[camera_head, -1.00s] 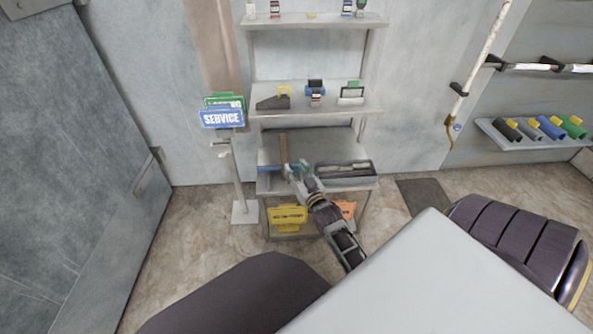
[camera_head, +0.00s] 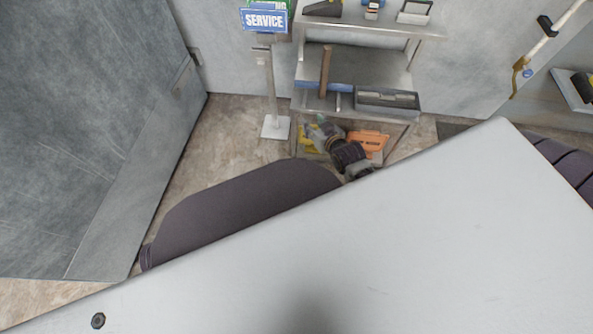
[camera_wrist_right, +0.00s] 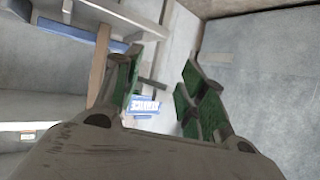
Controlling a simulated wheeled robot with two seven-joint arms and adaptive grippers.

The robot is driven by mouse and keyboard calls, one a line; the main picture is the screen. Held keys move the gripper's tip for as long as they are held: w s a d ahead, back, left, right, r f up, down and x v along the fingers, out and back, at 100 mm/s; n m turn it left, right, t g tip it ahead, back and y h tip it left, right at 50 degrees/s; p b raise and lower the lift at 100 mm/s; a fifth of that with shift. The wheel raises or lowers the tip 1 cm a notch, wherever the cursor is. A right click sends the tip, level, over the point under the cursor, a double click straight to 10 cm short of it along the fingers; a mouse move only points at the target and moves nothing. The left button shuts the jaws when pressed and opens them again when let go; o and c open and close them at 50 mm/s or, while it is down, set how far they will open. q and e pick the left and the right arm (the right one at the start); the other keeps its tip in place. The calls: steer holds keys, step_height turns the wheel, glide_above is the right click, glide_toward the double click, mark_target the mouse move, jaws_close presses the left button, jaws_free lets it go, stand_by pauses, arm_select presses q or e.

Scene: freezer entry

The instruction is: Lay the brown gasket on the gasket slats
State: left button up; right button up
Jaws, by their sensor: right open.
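The brown gasket (camera_head: 325,68) is a long, thin brown strip on the middle shelf of the rack, lying across a blue bar (camera_head: 343,88). In the right wrist view the brown strip (camera_wrist_right: 98,65) passes just left of the left finger, with the blue bar (camera_wrist_right: 68,29) beside it. I cannot tell for certain which part is the gasket slats. My right gripper (camera_head: 318,129) is below and in front of that shelf. In the wrist view it (camera_wrist_right: 160,88) is open with green pads and nothing between them. My left gripper is not in view.
A grey tray (camera_head: 387,98) sits on the same shelf, to the right. A blue SERVICE sign (camera_head: 264,20) stands on a post left of the rack. Yellow and orange signs (camera_head: 368,143) are under the shelf. A large grey panel (camera_head: 85,120) fills the left.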

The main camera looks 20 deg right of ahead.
arm_select(q)
steer(key=shift+s+f, duration=0.3)
steer(key=shift+s, duration=0.05)
arm_select(e)
steer(key=s+a+f+n+g+y, duration=0.3)
steer(key=s+a+f+g, duration=0.2)
steer(key=s+a, duration=0.9)
steer(key=s+g, duration=0.2)
steer(key=s, duration=0.1)
steer(key=shift+a+g+y, duration=0.25)
steer(key=shift+g+y, duration=0.05)
arm_select(q)
steer(key=shift+w+r, duration=0.1)
